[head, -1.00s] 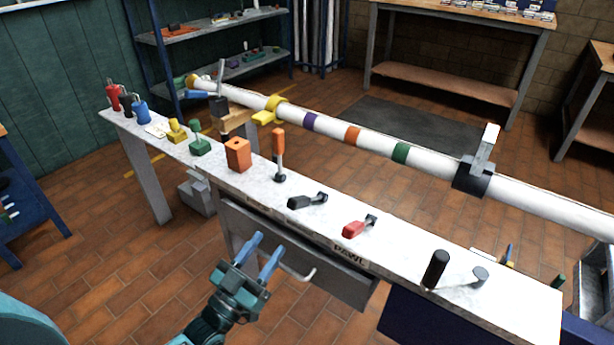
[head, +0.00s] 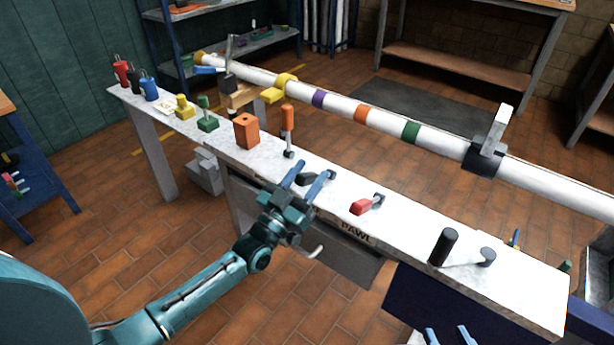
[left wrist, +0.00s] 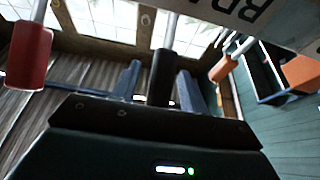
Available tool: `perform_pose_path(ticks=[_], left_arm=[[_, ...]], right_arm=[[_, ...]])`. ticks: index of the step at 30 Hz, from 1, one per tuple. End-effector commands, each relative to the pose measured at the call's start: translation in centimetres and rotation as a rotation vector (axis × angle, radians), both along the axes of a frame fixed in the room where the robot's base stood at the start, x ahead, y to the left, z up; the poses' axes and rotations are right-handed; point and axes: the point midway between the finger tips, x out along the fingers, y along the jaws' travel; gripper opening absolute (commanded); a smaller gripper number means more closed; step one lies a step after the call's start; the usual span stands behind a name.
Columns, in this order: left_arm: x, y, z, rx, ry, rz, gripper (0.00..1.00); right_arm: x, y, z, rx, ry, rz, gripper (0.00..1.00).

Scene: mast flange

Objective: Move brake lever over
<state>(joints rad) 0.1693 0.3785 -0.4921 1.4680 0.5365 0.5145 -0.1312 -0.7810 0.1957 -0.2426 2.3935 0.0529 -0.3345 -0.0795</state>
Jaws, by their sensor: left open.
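The brake lever is the black-handled lever (head: 306,179) lying low on the white bench top, partly hidden by my left gripper (head: 313,171) in the head view. In the left wrist view its black handle (left wrist: 163,78) stands between the two blue fingers, with a gap on each side. Part of a label reading "BRA" (left wrist: 250,8) shows near it. My left gripper is open around the handle. My right gripper (head: 447,335) shows only its two blue fingertips at the bottom edge, apart, with nothing seen between them.
A red lever (head: 366,204) marked PAWL lies to the right of the black one. An upright orange-handled lever (head: 288,130) and an orange block (head: 246,130) stand to the left. A black cylinder (head: 443,247) stands further right. The white mast (head: 440,138) lies behind the bench.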

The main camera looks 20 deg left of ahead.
Motion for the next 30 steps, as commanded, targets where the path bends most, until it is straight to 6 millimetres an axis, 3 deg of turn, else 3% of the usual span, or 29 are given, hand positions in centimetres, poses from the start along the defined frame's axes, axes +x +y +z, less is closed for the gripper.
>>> perform_pose_path(ticks=[4,20,30], left_arm=[[-0.02,0.00,-0.02,-0.001,0.000,0.000,0.44],[-0.04,0.01,-0.03,-0.001,0.000,0.000,0.00],[-0.04,0.00,0.04,0.000,0.002,0.000,0.00]], right_arm=[[0.00,0.02,-0.02,-0.001,0.001,0.001,0.36],[-0.01,0.02,-0.04,-0.001,0.002,0.001,0.36],[0.00,0.00,0.09,-0.001,0.001,0.001,0.36]])
